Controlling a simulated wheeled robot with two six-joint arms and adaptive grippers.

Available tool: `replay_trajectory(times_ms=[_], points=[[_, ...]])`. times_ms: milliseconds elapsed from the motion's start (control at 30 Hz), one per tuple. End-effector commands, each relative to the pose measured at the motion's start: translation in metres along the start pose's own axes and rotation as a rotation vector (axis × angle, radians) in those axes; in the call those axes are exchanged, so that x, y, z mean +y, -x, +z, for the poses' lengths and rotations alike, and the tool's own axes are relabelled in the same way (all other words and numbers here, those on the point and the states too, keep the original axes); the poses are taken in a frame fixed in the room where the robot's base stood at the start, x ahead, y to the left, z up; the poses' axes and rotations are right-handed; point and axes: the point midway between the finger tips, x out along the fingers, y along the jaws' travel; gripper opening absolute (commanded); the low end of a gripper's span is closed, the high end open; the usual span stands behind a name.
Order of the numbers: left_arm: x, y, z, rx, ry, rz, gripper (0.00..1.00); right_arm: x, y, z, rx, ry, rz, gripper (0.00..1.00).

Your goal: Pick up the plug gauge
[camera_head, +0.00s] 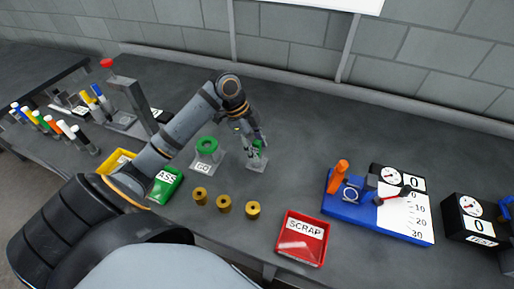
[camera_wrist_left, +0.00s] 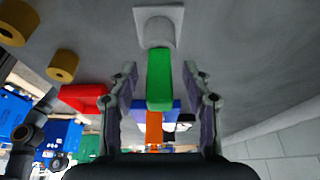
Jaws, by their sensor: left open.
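The plug gauge shows as a green handle (camera_wrist_left: 159,82) in the left wrist view. It stands in a small grey holder (camera_wrist_left: 172,14). In the head view the green handle (camera_head: 258,146) is partly hidden by my left gripper (camera_head: 254,150). In the left wrist view my left gripper (camera_wrist_left: 160,95) is open, with one finger on each side of the green handle. Gaps show between the fingers and the handle. My right gripper is not in view.
A green ring on a GO stand (camera_head: 203,166) is left of the holder. Three brass bushings (camera_head: 224,204) and a red SCRAP tray (camera_head: 301,252) are nearer. A blue fixture (camera_head: 340,207) with an orange handle is right. Bench behind the holder is clear.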

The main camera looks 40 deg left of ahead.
Motion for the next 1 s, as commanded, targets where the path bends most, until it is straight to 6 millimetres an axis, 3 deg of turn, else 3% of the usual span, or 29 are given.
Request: replay_trajectory(times_ms=[133,467,833,1000], points=[[0.000,0.000,0.000,0.000,0.000,0.000,0.46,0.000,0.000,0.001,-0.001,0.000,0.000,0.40],[0.000,0.000,0.000,0.000,0.000,0.000,0.01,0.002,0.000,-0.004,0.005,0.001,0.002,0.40],[0.000,0.002,-0.001,0.000,-0.001,0.000,0.00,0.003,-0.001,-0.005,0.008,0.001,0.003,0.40],[-0.001,0.016,-0.006,0.000,-0.002,-0.004,0.00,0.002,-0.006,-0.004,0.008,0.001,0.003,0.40]])
